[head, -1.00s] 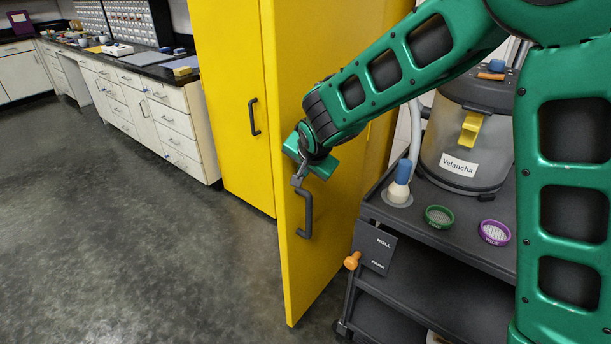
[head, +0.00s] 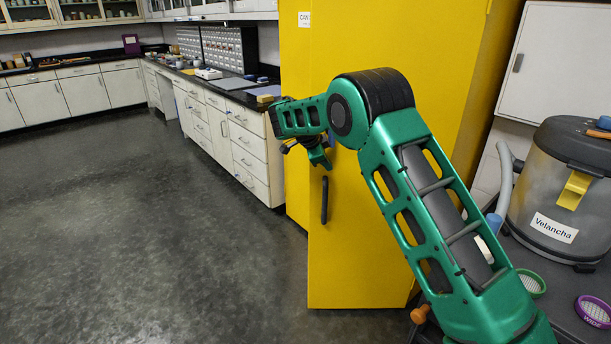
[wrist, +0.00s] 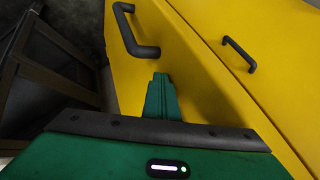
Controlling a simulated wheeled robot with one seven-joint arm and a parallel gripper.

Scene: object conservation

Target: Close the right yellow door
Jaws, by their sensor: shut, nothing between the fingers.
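The right yellow door (head: 365,235) stands partly open, its lower edge forward of the left yellow door (head: 296,195). Its dark handle (head: 324,200) is upright near its left edge. My gripper (head: 320,158) is shut and empty, just above that handle in the head view. In the wrist view, my closed green fingers (wrist: 160,95) lie over the right door's yellow face, beside its handle (wrist: 137,38). I cannot tell whether they touch the door. The left door's handle (wrist: 239,54) shows farther off in the wrist view; my arm hides part of the door in the head view.
A dark cart with a grey canister (head: 555,200), a green sieve (head: 532,283) and a purple sieve (head: 595,310) stands at the right, close to the door. White drawers (head: 235,150) line the left wall. The floor (head: 170,250) at front left is clear.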

